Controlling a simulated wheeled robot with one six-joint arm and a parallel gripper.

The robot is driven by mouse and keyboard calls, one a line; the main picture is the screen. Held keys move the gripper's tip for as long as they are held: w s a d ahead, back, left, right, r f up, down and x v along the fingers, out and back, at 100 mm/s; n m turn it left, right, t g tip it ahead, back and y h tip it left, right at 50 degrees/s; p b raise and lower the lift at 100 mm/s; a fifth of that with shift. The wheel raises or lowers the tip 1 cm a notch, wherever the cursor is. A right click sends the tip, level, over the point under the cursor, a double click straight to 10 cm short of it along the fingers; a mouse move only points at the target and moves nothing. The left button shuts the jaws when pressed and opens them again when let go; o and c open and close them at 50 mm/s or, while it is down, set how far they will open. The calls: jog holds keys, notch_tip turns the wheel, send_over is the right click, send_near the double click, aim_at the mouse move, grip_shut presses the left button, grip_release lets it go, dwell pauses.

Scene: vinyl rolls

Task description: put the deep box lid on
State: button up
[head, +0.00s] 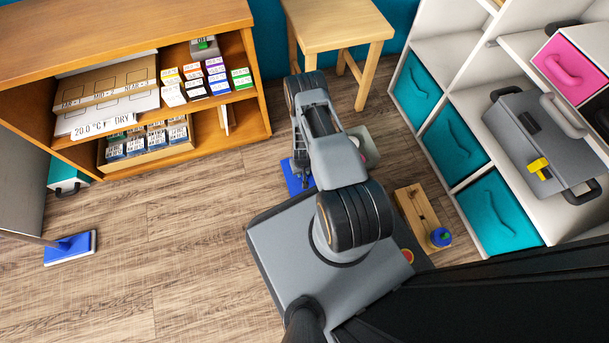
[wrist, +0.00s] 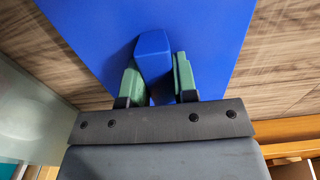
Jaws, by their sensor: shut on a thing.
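A flat blue lid (wrist: 215,35) with a raised blue handle (wrist: 152,48) fills the upper middle of the wrist view. My gripper (wrist: 156,68) has its green fingers on either side of the handle and is shut on it. In the head view a corner of the blue lid (head: 293,184) shows beside my gripper (head: 305,181), low near the floor. A pale grey-green box (head: 366,146) stands on the floor just right of my arm, partly hidden by it. I cannot tell for sure that it is the deep box.
A wooden shelf (head: 257,115) with small labelled boxes stands at the left. A wooden stool (head: 340,25) is at the back. White cubbies (head: 455,100) with teal drawers are at the right. A wooden tray (head: 411,205) lies near my base. The floor at left is mostly clear.

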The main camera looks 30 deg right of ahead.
jog(key=shift+r, duration=0.15)
jog(key=shift+r+p, duration=1.65)
jog(key=shift+r, duration=0.2)
